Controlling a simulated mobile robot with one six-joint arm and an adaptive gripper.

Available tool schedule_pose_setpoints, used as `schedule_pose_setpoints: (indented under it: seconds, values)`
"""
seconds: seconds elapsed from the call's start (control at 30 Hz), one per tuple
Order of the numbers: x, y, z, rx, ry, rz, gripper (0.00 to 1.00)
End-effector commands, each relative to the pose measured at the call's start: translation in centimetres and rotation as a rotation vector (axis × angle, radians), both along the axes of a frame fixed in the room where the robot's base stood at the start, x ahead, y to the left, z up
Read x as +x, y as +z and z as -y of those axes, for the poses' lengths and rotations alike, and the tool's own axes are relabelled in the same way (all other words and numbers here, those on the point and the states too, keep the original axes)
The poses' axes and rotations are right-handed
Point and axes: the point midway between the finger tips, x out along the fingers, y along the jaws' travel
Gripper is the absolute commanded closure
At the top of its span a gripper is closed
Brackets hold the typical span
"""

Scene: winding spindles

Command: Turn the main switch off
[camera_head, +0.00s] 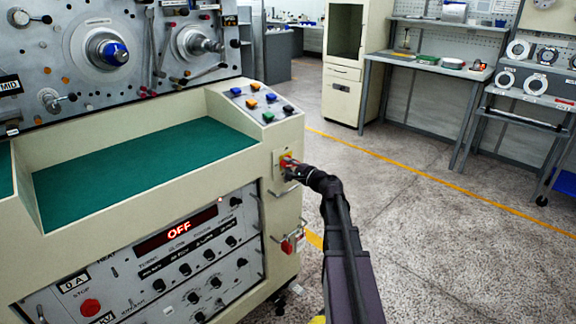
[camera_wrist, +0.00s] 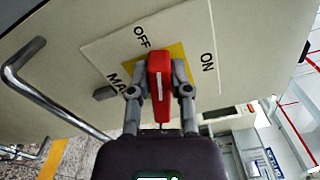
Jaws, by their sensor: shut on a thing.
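The main switch is a red handle (camera_wrist: 160,82) on a yellow square (camera_wrist: 181,53) with a pale label plate (camera_wrist: 105,50). In the wrist view its upper end is near the word OFF, and ON stands farther off to the right. The white line on the handle runs nearly upright in that view, leaning slightly toward OFF. My gripper (camera_wrist: 160,78) is shut on the red handle, one grey finger on each side. In the head view my gripper (camera_head: 292,171) meets the machine's right end face, where the switch (camera_head: 285,161) is partly hidden.
The machine's lit display (camera_head: 178,230) reads OFF. A button panel (camera_head: 262,102) sits above the switch. Metal handles (camera_wrist: 50,95) stick out beside it, and a red part (camera_head: 288,246) hangs below. The floor to the right is clear up to the benches (camera_head: 425,66).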

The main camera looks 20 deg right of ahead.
Motion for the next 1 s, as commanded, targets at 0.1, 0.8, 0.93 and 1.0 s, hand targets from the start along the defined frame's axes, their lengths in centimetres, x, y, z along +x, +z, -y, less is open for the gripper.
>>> schedule_pose_setpoints:
  seconds: [0.1, 0.8, 0.93, 1.0]
  values:
    - [0.48, -0.14, -0.03, -0.091, 0.0, 0.037, 1.0]
    - [0.62, -0.45, 0.01, -0.323, -0.003, 0.122, 1.0]
    - [0.65, -0.44, 0.02, -0.323, -0.004, 0.122, 1.0]
    - [0.66, -0.43, 0.03, -0.323, -0.004, 0.122, 1.0]
